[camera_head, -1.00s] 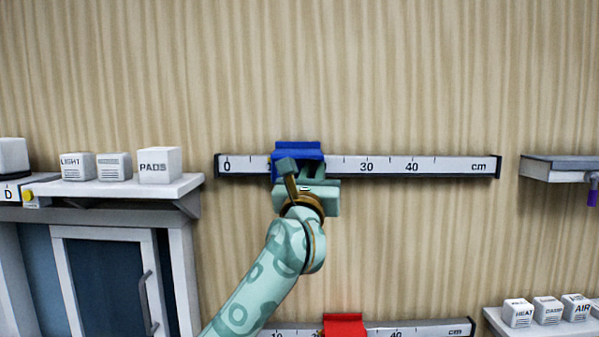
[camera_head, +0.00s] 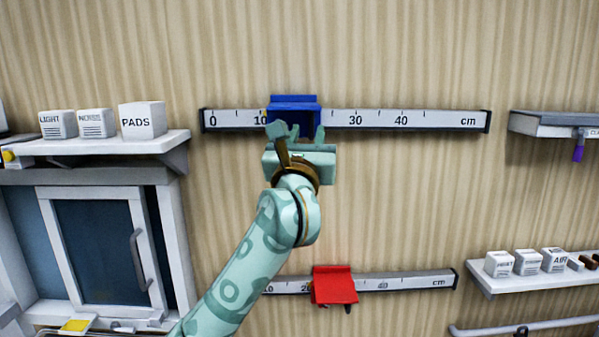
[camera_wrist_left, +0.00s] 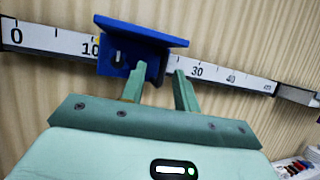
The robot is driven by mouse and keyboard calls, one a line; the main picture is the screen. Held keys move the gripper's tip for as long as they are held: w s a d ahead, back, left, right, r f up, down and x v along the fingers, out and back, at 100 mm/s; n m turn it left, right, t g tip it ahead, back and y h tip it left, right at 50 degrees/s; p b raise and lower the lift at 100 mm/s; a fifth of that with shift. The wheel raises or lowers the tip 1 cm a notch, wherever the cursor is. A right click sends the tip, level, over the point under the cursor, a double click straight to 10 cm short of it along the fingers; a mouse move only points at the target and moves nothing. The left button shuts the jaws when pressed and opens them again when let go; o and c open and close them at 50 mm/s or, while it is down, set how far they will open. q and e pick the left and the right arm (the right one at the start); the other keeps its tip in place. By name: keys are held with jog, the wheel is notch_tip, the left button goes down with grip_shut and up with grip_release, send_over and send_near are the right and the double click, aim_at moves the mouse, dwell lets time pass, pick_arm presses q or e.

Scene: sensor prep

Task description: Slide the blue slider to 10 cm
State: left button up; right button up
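The blue slider (camera_head: 293,103) sits on the upper white scale rail (camera_head: 440,120), just right of the 10 mark, covering the stretch between 10 and 30. It also shows in the left wrist view (camera_wrist_left: 140,32), with a small yellow mark at its left edge. My left gripper (camera_head: 298,134) is open and empty, just below and in front of the slider. In the left wrist view its fingers (camera_wrist_left: 158,88) stand apart, the left one overlapping the slider's lower part, the right one beside its right edge. Contact cannot be told. My right gripper is not in view.
A red slider (camera_head: 334,286) sits on a lower scale rail (camera_head: 415,283). A shelf with white boxes (camera_head: 110,146) and a cabinet (camera_head: 100,250) stand at left. Shelves (camera_head: 540,280) are at right. The wall around the upper rail is clear.

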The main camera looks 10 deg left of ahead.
pick_arm(q)
jog(key=b+v, duration=0.2)
jog(key=v, duration=1)
jog(key=shift+s, duration=0.25)
